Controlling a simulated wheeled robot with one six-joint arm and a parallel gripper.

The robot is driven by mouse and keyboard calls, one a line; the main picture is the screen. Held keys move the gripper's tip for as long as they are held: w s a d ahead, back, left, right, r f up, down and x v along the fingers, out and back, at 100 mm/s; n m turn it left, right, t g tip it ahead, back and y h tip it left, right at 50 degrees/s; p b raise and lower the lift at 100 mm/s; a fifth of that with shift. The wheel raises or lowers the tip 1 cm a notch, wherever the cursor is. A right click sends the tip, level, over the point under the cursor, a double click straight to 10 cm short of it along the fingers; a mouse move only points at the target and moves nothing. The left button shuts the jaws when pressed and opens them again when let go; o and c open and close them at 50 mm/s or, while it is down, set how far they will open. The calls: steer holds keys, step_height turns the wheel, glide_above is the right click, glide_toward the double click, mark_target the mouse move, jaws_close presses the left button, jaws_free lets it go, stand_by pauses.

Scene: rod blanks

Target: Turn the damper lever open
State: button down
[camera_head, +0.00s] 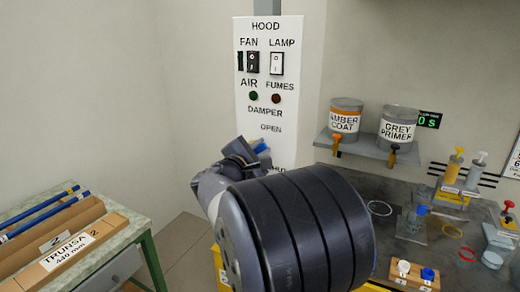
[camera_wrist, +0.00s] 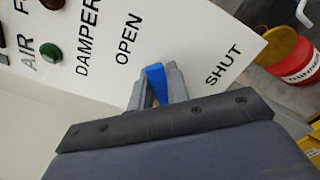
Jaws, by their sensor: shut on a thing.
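The white hood panel (camera_head: 243,112) hangs on the wall, with the words DAMPER, OPEN and a partly hidden SHUT on its lower part. The blue damper lever (camera_wrist: 155,76) shows in the wrist view between the grey fingers of my gripper (camera_wrist: 158,88). My gripper is shut on it. The lever stands between the words OPEN and SHUT; its pivot is hidden. In the head view my gripper (camera_head: 250,150) is at the panel's lower left, with a bit of blue beside it, and my arm hides much of the area.
A fan switch (camera_head: 252,62), lamp switch (camera_head: 277,63), green lamp (camera_head: 253,96) and red lamp (camera_head: 276,98) sit above. Paint cans (camera_head: 345,116) stand on a shelf over the cluttered dark bench (camera_head: 345,180). A rod box (camera_head: 85,243) lies left. A red-and-white container (camera_wrist: 296,62) shows right.

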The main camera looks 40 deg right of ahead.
mark_target(255, 136)
steer(key=shift+r, duration=0.1)
steer(key=shift+w+a+r+n+p, duration=0.1)
steer(key=shift+w+r+n+p, duration=0.1)
steer(key=shift+n+p, duration=0.35)
steer(key=shift+w+a+r+n+p, duration=0.1)
steer(key=shift+w+r+n+p, duration=0.1)
steer(key=shift+n, duration=0.55)
steer(key=n, duration=0.1)
steer(key=w+n+p, duration=0.1)
steer(key=shift+a+r+n+p, duration=0.15)
steer(key=shift+r+n+p, duration=0.1)
steer(key=shift+n+p, duration=0.05)
steer(key=shift+w+a+r+n+p, duration=0.15)
steer(key=shift+w+n+p, duration=0.2)
steer(key=shift+n+p, duration=0.6)
steer(key=shift+w+a+n+p, duration=0.2)
steer(key=shift+w+n+p, duration=0.2)
steer(key=shift+n, duration=0.75)
steer(key=c, duration=1.4)
jaws_free()
steer(key=shift+o, duration=0.2)
steer(key=shift+a, duration=0.1)
